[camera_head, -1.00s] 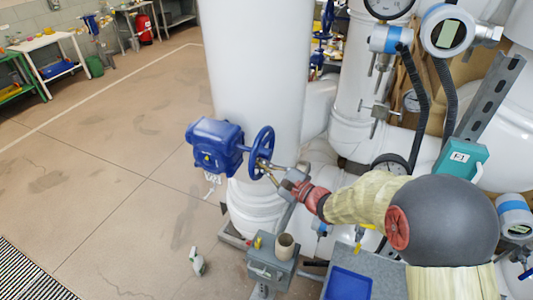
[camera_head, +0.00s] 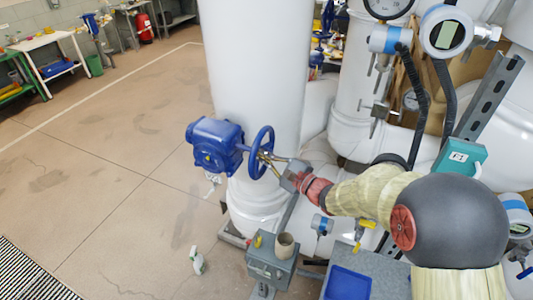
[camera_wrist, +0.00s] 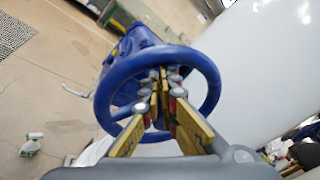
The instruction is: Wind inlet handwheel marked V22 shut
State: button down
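The blue handwheel (camera_head: 262,152) stands upright on the right side of a blue gearbox (camera_head: 214,145), in front of a thick white pipe. No V22 marking can be read. In the wrist view the handwheel's ring (camera_wrist: 106,88) surrounds my fingertips. My gripper (camera_head: 265,157) comes from the right; its yellow-padded fingers (camera_wrist: 162,76) have their tips drawn close together inside the ring, near its middle.
The white pipe (camera_head: 255,60) rises close behind the wheel. A grey box (camera_head: 271,262) with a cup (camera_head: 284,246) stands below, beside a blue tray (camera_head: 348,284). Gauges and a teal box (camera_head: 461,157) crowd the right. A spray bottle (camera_head: 197,260) stands on open floor at left.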

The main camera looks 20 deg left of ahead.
jog(key=shift+w+r, duration=0.7)
jog(key=shift+r, duration=0.05)
jog(key=shift+w+d+r, duration=0.15)
jog(key=shift+w+r, duration=0.5)
jog(key=shift+w, duration=0.05)
jog(key=shift+w+b, duration=0.5)
jog(key=shift+w, duration=0.5)
jog(key=shift+w+f+b, duration=0.5)
jog(key=shift+w, duration=0.25)
jog(key=shift+f, duration=0.1)
